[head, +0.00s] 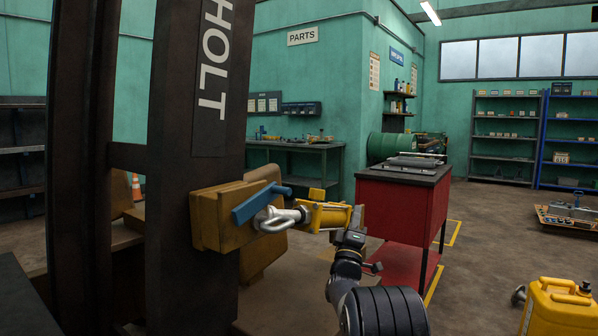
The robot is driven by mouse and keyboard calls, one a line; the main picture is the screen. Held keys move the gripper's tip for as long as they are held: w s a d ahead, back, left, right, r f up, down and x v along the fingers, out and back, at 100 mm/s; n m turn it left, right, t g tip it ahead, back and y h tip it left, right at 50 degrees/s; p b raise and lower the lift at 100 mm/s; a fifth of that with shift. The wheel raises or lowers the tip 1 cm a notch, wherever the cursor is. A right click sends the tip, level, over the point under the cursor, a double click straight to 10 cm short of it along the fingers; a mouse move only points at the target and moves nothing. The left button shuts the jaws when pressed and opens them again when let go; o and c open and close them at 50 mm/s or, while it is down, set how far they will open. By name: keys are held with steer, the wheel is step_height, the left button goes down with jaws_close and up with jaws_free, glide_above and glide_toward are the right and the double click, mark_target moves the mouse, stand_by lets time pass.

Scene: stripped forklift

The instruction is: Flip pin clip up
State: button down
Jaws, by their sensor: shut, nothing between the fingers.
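A brown-yellow block (220,220) is mounted on the dark mast (195,120) marked "HOLT". A blue bar (258,203), which looks like the pin clip, sticks out from the block's front and slants up to the right. My gripper (268,220), with silver fingers and a yellow body, comes in from the right. Its fingers are shut with nothing between them. The fingertips are just below the blue bar, close to the block's face. I cannot tell whether they touch the bar. The pin itself is hidden or cannot be made out.
A red cabinet (398,210) with a dark top stands behind and to the right of my arm. A yellow can (557,308) is on the floor at lower right. A workbench (300,147) stands along the back wall. The floor between cabinet and can is mostly clear.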

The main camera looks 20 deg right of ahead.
steer(key=s+d+f+m+g+y+p, duration=0.4)
steer(key=d+m+g+p, duration=0.3)
steer(key=m+p, duration=0.15)
steer(key=s+a+f+m+g+y+p, duration=0.3)
steer(key=s+a+m+y+p, duration=0.1)
steer(key=s+m+y+p, duration=0.4)
steer(key=s+a+r+m+t+y+p, duration=0.1)
steer(key=s+a+r+m+y+p, duration=0.4)
steer(key=a+r+m+p, duration=0.2)
steer(key=s+a+r+m+t+y+p, duration=0.1)
steer(key=s+a+r+m+y+p, duration=0.5)
steer(key=a+r, duration=0.4)
steer(key=shift+a+r+m+t+p, duration=0.15)
steer(key=shift+a+m+t+p, duration=0.25)
steer(key=shift+a+m+p, duration=0.4)
steer(key=shift+w+m, duration=0.1)
steer(key=shift+m, duration=0.15)
